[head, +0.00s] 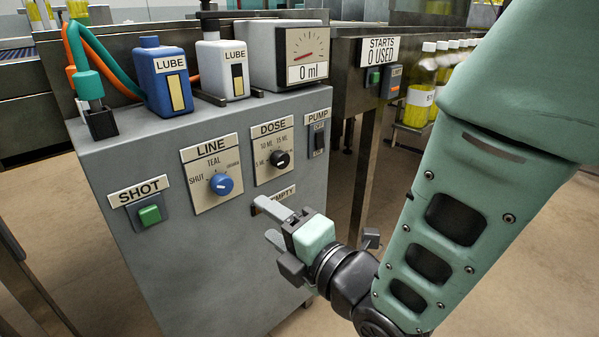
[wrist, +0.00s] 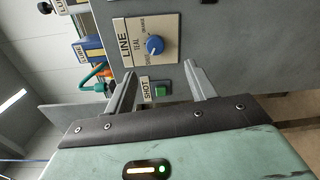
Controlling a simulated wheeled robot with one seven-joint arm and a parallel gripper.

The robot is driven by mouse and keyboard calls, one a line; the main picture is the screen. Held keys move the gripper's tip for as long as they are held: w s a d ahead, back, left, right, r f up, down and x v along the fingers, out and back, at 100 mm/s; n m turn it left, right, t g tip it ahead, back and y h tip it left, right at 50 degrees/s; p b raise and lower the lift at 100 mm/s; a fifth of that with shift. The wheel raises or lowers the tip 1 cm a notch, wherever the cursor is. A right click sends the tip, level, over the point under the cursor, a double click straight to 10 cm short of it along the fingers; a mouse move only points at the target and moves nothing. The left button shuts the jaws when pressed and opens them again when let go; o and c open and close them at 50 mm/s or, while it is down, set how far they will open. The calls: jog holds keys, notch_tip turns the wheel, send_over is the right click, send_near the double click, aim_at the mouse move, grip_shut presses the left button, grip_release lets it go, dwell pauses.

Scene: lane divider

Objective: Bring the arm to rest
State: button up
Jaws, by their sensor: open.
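My gripper (head: 268,223) is open and empty. It is held in front of the grey cabinet's lower right front, and its upper finger partly covers the EMPTY label (head: 284,193). No contact with the panel can be made out. My teal arm comes in from the upper right of the head view. In the wrist view the two fingers (wrist: 160,70) stand apart, with the blue LINE knob (wrist: 155,45) and the green SHOT button (wrist: 161,90) beyond them.
The cabinet (head: 200,265) carries a DOSE knob (head: 280,159) and a PUMP switch (head: 319,140). On top stand a blue LUBE bottle (head: 163,75), a white one (head: 222,68) and a gauge (head: 304,55) reading 0 ml. Yellow bottles (head: 421,90) stand behind my arm.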

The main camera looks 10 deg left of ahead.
jog(key=s+d+f+m+g+h, duration=0.35)
jog(key=d+m+g+h, duration=0.45)
jog(key=m, duration=0.5)
jog(key=s+d+r+m+g+h, duration=0.1)
jog(key=s+d+m+g+h, duration=0.35)
jog(key=s+d+m, duration=0.65)
notch_tip(320, 180, up, 32)
jog(key=d+n+p, duration=0.2)
jog(key=d+p, duration=0.1)
jog(key=p, duration=2.9)
jog(key=shift+s+t+p, duration=0.2)
jog(key=shift+t+p, duration=0.1)
jog(key=shift+t, duration=0.15)
jog(key=shift+r, duration=0.1)
